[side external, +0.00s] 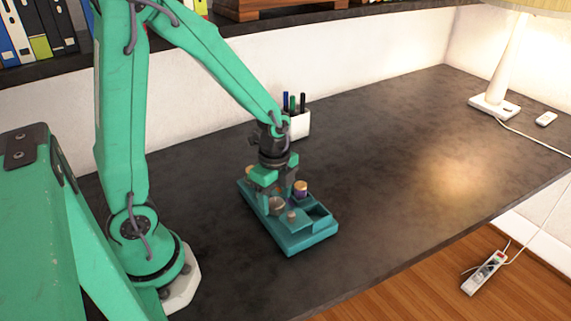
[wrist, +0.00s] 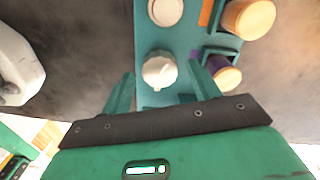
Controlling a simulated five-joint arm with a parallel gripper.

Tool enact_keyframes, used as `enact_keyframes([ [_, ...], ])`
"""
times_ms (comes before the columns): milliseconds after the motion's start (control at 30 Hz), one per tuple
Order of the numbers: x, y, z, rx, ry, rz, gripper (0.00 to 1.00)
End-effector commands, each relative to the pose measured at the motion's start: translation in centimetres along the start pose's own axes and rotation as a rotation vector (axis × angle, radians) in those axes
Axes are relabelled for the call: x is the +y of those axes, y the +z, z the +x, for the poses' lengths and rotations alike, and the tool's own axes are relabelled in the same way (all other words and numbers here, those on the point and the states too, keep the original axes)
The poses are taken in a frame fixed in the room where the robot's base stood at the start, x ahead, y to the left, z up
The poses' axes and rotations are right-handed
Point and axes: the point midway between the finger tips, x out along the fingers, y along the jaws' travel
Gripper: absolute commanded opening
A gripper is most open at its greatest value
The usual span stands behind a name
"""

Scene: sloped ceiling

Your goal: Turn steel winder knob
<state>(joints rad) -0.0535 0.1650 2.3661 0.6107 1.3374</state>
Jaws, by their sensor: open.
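The steel winder knob (wrist: 159,70) is a pale, rounded knob with a raised grip, standing on a teal base (side external: 295,246). In the side view the knob (side external: 276,205) shows just below my gripper. My gripper (side external: 276,188) points down over the left part of the base. In the wrist view my gripper (wrist: 162,80) is open, with one teal finger on either side of the knob. Gaps show between the knob and both fingers. I cannot tell how far the fingertips are above the base.
A purple spool (side external: 301,188) with a wooden top stands close to my gripper's right. A small wooden peg (side external: 291,216) and an open compartment (side external: 319,211) are on the base. A white pen cup (side external: 299,125) stands behind. The table to the right (side external: 400,170) is clear.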

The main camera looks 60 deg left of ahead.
Motion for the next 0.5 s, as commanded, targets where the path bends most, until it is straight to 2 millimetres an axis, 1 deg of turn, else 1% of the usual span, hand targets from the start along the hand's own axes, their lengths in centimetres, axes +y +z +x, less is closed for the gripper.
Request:
enact_keyframes([
  [100, 0.05, 0.01, 0.71, 0.0, 0.001, 0.0, 0.61],
  [200, 0.07, 0.02, 0.98, 0.0, 0.002, 0.0, 0.61],
  [467, 0.04, 0.01, 1.05, 0.0, 0.0, 0.0, 0.61],
  [500, 0.04, 0.01, 1.04, 0.0, 0.0, 0.0, 0.59],
])
